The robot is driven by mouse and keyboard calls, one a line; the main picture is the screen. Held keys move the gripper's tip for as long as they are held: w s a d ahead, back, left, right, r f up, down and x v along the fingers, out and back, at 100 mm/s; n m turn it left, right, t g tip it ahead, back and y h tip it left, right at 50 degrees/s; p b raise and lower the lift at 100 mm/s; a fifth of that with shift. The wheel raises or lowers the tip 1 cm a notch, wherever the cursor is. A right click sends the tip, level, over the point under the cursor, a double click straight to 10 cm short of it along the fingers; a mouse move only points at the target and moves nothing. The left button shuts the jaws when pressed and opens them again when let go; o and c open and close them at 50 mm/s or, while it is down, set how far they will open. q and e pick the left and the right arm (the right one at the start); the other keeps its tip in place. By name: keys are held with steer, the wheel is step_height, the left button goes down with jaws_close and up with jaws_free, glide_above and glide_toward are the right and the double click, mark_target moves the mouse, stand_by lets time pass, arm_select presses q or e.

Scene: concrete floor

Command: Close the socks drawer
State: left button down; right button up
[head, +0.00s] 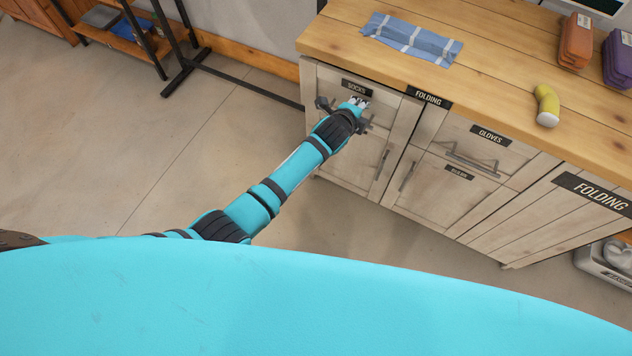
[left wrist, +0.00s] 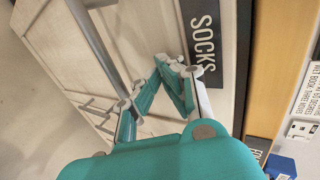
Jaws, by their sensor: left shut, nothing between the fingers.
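The socks drawer (head: 325,80) is at the top left of the wooden cabinet, with a black SOCKS label on its front. The label also shows in the left wrist view (left wrist: 203,42). Its front looks about flush with the cabinet, but I cannot tell whether a small gap is left. My left gripper (head: 358,102) is shut and empty at the drawer front, just below the label. In the left wrist view its fingertips (left wrist: 183,67) are close to the front; contact is unclear. The arm partly hides the drawer's handle (head: 322,103). My right gripper is not in view.
The wooden worktop (head: 480,60) carries a folded blue cloth (head: 412,37), a yellow item (head: 547,105), and orange (head: 575,42) and purple (head: 617,60) stacks. The gloves drawer (head: 480,145) is to the right. A black metal rack (head: 172,45) stands left; open concrete floor lies between.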

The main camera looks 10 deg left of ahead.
arm_select(q)
steer(key=shift+w+d+r, duration=0.1)
steer(key=shift+w+d, duration=0.1)
steer(key=shift+w, duration=0.4)
steer(key=shift+w+d, duration=0.2)
steer(key=shift+w, duration=0.4)
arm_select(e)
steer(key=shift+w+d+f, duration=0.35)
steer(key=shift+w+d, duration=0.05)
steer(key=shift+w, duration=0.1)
